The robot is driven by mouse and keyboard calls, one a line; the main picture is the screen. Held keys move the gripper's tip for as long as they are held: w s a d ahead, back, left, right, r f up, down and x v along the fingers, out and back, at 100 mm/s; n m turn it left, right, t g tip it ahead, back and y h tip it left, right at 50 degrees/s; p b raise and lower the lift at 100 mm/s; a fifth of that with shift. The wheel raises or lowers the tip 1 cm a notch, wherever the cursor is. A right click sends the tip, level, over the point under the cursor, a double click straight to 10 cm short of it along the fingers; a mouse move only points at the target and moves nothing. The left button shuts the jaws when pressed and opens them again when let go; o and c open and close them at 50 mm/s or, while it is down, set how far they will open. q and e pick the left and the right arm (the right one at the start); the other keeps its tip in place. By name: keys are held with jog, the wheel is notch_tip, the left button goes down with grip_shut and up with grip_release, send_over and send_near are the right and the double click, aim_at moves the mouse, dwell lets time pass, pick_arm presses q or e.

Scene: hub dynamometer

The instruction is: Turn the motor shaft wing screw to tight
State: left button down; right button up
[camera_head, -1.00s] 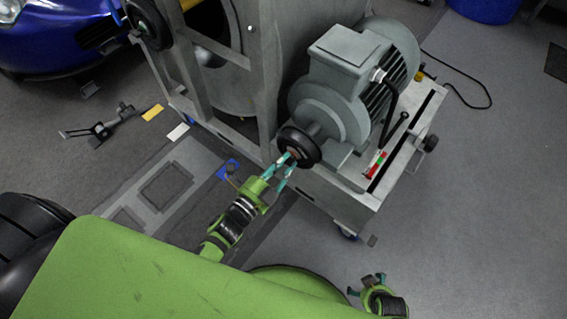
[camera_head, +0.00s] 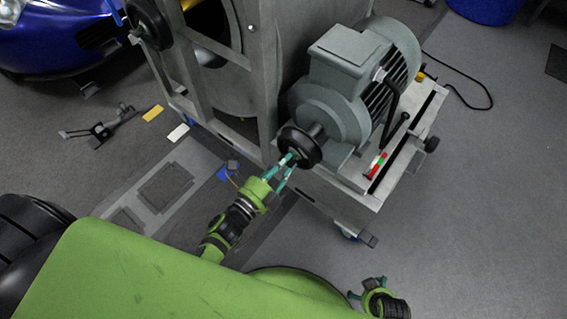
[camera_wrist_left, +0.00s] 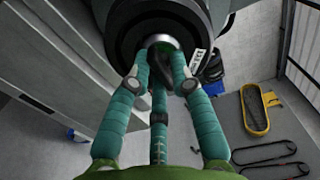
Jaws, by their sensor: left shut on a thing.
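The grey motor (camera_head: 345,110) sits on a wheeled frame, with a round black hub (camera_head: 303,146) on its shaft facing me. My left gripper (camera_head: 289,161) has its teal fingers at the front centre of this hub. In the left wrist view the left gripper (camera_wrist_left: 160,66) has its fingers closed together on the wing screw (camera_wrist_left: 159,72), which is mostly hidden between them. The screw's exact angle cannot be told. My right gripper (camera_head: 368,287) is low in the head view, empty, fingers apart, away from the motor.
A grey steel frame (camera_head: 262,75) stands close left of the motor. A black handle (camera_head: 390,100) and a small red-green item (camera_head: 377,164) are on the motor cart. A blue car (camera_head: 60,35) is at the far left. Floor at the right is mostly clear.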

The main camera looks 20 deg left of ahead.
pick_arm(q)
jog(key=shift+d+f, duration=0.1)
jog(key=c, duration=1.2)
grip_release()
pick_arm(e)
jog(key=shift+w, duration=0.25)
jog(key=shift+w, duration=0.1)
pick_arm(q)
jog(key=shift+s, duration=0.1)
pick_arm(e)
jog(key=shift+a, duration=0.1)
pick_arm(q)
jog(key=v, duration=1.2)
